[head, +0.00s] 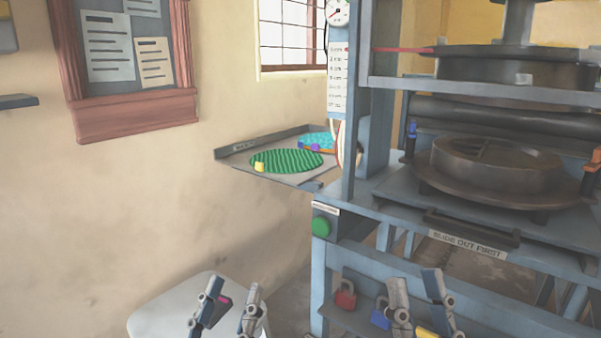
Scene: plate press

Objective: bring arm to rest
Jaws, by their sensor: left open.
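My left gripper (232,289) is at the bottom of the head view, in front of a pale stool or table top (155,318). Its two fingers point up and stand apart, with nothing seen between them. My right gripper (414,281) is at the bottom right of centre, in front of the lower part of the blue-grey press (362,210). Its fingers also point up and stand apart, with nothing seen between them. The rest of both arms is out of view.
The press has a green button (320,227) and a slide (400,192) bearing a round dark mould (490,165). A red padlock (345,299) and blue padlock (380,316) sit low.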

